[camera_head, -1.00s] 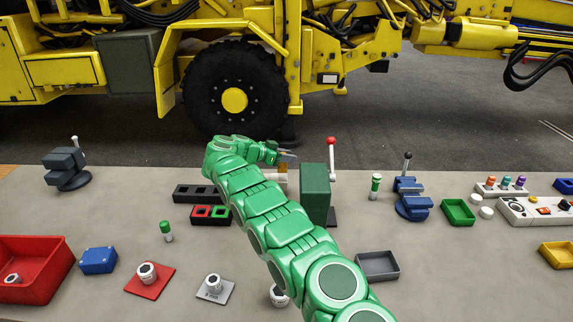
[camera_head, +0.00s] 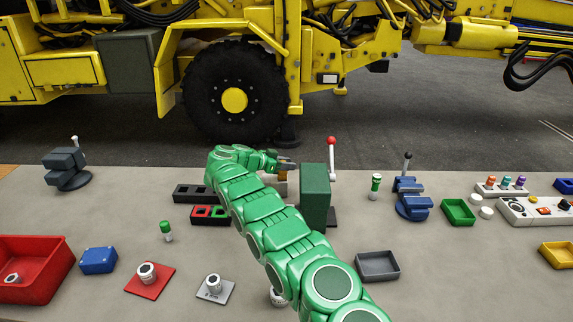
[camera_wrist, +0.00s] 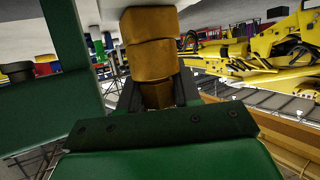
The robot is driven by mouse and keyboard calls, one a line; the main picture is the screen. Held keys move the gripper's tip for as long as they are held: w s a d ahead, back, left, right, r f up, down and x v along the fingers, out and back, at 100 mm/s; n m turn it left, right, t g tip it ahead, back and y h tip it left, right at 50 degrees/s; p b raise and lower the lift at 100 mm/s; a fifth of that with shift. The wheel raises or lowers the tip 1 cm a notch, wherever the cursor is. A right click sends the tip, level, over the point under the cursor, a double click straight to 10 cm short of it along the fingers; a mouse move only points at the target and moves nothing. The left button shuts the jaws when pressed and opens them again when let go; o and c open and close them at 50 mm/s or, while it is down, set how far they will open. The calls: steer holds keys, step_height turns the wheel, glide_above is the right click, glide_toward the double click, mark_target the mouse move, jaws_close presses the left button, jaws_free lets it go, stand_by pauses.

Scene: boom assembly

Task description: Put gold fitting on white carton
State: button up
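The gold fitting (camera_wrist: 150,50) is a stack of brown-gold blocks, large in the wrist view. My gripper (camera_wrist: 158,92) has its two dark fingers close along both sides of the fitting's narrow near part, and appears shut on it. In the head view my gripper (camera_head: 286,166) is just left of the green box, with a small bit of the fitting (camera_head: 281,176) below it. A small pale patch, likely the white carton (camera_head: 291,177), shows beside the fitting, mostly hidden by my arm and the green box. I cannot tell whether the fitting touches it.
The tall green box (camera_head: 315,195) with a red-knobbed lever (camera_head: 332,158) stands close on the right. A grey tray (camera_head: 377,265) lies in front. A yellow machine stands behind the table.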

steer(key=o, duration=0.5)
steer(key=shift+c, duration=0.2)
steer(key=shift+r, duration=0.1)
steer(key=shift+r, duration=0.1)
steer(key=v, duration=1.2)
